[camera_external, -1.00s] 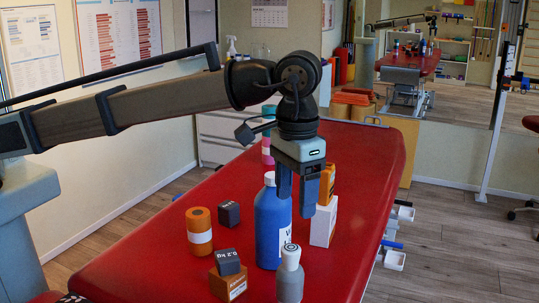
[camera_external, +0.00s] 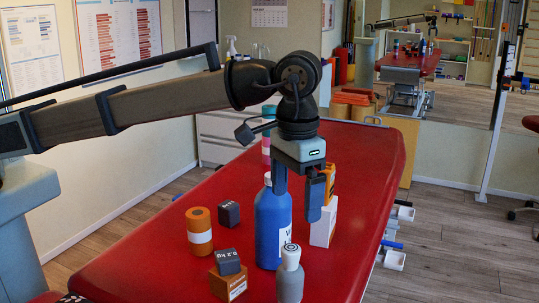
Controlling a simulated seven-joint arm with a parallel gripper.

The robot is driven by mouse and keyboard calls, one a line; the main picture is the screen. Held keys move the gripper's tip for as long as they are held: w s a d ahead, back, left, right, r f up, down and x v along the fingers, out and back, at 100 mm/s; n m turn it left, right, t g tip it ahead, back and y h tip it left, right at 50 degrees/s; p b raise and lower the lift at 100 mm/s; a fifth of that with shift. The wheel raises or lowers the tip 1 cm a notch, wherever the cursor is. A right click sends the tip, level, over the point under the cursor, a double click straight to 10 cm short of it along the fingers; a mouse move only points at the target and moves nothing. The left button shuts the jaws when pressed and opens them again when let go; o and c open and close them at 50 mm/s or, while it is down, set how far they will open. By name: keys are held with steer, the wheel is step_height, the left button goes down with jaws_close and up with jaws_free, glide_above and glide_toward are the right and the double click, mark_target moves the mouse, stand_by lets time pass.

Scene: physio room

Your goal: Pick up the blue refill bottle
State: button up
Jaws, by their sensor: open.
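The blue refill bottle (camera_external: 268,232) stands upright on the red treatment table (camera_external: 150,265), with a white label on its right side and a pale cap partly showing. My gripper (camera_external: 297,200) points down at the bottle's upper right. Its jaws are open. One finger overlaps the bottle's neck and shoulder in the picture, and the other hangs to the right, in front of the orange item. Whether the fingers are around the bottle or only in front of it, I cannot tell. No contact is clear.
A grey bottle with a white cap (camera_external: 290,277) stands close in front of the blue one. A white box (camera_external: 325,222) with an orange item (camera_external: 329,180) is at right. An orange roll (camera_external: 199,232) and dark blocks (camera_external: 229,213) (camera_external: 228,262) are left; one sits on a brown box (camera_external: 228,284).

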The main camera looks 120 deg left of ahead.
steer(key=s+a+r+n+y, duration=0.1)
steer(key=s+a+r, duration=0.1)
steer(key=s+a, duration=0.15)
steer(key=s+a+r+t+y, duration=0.1)
steer(key=s+a, duration=0.1)
steer(key=s, duration=0.3)
steer(key=s+a+r+n+y, duration=0.1)
steer(key=s+a+r, duration=0.15)
steer(key=s, duration=0.25)
steer(key=t+y, duration=0.1)
glide_above(273, 220)
steer(key=s+a, duration=0.2)
steer(key=a, duration=0.1)
step_height(273, 220, down, 8)
steer(key=shift+s+d+r, duration=0.1)
steer(key=shift+r, duration=0.1)
steer(key=shift+x, duration=2.95)
steer(key=shift+s+d, duration=0.1)
steer(key=shift+d, duration=0.05)
steer(key=shift+c, duration=0.4)
steer(key=c, duration=1.7)
steer(key=shift+o, duration=0.2)
